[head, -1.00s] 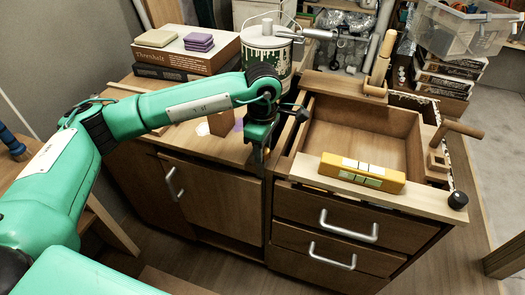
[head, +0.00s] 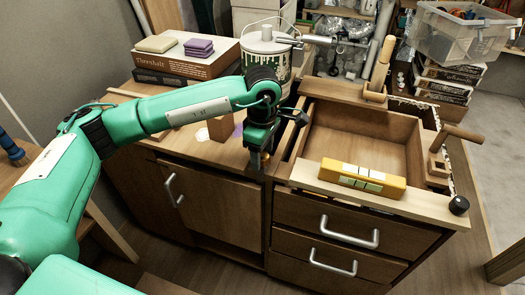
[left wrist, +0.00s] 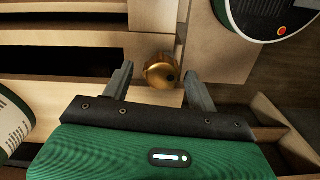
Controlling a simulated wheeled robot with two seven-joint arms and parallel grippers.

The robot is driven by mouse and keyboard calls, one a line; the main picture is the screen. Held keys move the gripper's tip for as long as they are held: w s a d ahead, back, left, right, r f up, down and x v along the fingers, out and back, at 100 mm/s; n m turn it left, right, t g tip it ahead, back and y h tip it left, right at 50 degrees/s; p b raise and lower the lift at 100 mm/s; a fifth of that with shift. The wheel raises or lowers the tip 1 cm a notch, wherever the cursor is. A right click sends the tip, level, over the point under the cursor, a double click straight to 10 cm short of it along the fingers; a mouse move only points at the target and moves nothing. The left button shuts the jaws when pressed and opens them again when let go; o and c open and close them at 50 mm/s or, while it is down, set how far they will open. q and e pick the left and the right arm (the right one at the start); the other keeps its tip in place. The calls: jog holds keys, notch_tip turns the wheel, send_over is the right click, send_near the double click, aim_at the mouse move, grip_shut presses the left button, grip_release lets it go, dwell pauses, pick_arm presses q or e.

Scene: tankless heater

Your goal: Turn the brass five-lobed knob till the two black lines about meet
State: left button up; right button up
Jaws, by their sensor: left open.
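The brass knob (left wrist: 161,70) shows in the left wrist view at the edge of a pale wooden board. It has a rounded, lobed rim and a dark spot on its face. My left gripper (left wrist: 158,72) is open, with one finger on each side of the knob; I cannot tell whether either finger touches it. In the head view my left gripper (head: 258,158) points down at the front edge of the bench, left of the open drawer box, and mostly hides the knob. I cannot make out the two black lines. My right gripper is not in view.
A yellow block with pale tiles (head: 362,178) lies on the front rail of the wooden drawer box (head: 360,135). A green-and-white can (head: 266,55) stands behind my left gripper. Stacked books (head: 185,62) are at the back left. A small wooden block (head: 221,127) is beside the gripper.

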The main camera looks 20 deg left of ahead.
aim_at(262, 155)
pick_arm(q)
notch_tip(262, 155, up, 14)
dwell(0.6)
jog(key=shift+f, duration=0.15)
